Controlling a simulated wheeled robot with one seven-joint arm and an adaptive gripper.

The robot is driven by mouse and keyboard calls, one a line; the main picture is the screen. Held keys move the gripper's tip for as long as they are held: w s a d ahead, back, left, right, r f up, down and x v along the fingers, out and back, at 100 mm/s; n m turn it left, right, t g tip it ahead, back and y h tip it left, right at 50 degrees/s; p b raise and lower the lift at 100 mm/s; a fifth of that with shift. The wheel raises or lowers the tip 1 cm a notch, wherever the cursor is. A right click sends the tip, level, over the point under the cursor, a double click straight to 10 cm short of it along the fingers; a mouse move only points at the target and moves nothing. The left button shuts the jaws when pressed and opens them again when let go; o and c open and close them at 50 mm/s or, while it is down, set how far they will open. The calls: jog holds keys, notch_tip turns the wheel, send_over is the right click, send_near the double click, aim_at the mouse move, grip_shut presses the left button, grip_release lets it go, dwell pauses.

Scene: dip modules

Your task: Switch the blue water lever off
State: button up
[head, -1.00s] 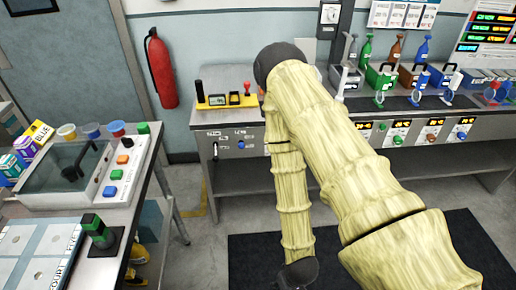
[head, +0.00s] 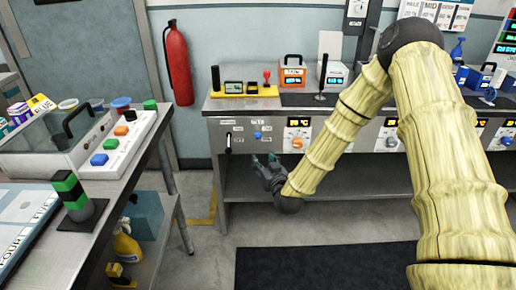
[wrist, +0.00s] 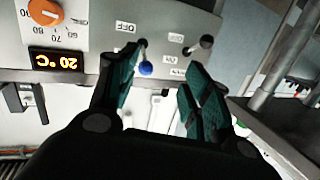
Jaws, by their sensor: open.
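The blue water lever (head: 257,135) is a small blue knob on the grey front panel of the back counter. It also shows in the wrist view (wrist: 146,68), between my fingers and nearer the left one, beside an OFF label (wrist: 125,27). My gripper (head: 265,158) is open and empty, just below the blue lever in the head view. Its teal fingers (wrist: 162,62) point at the panel in the wrist view. Whether a finger touches the lever I cannot tell.
A black lever (head: 228,143) is on the same panel, left of the blue one. An orange dial (wrist: 45,12) and a 20 °C display (wrist: 56,62) are on the other side. A side bench (head: 150,150) stands at left. Floor between is clear.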

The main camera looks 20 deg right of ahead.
aim_at(259, 138)
jog(key=shift+t+h, duration=0.3)
jog(key=shift+t, duration=0.4)
jog(key=w+r, duration=0.1)
jog(key=w, duration=0.3)
jog(key=w+d, duration=0.1)
jog(key=w, duration=0.3)
jog(key=w+r+b, duration=0.1)
jog(key=w, duration=0.4)
jog(key=shift+d+r, duration=0.35)
grip_shut()
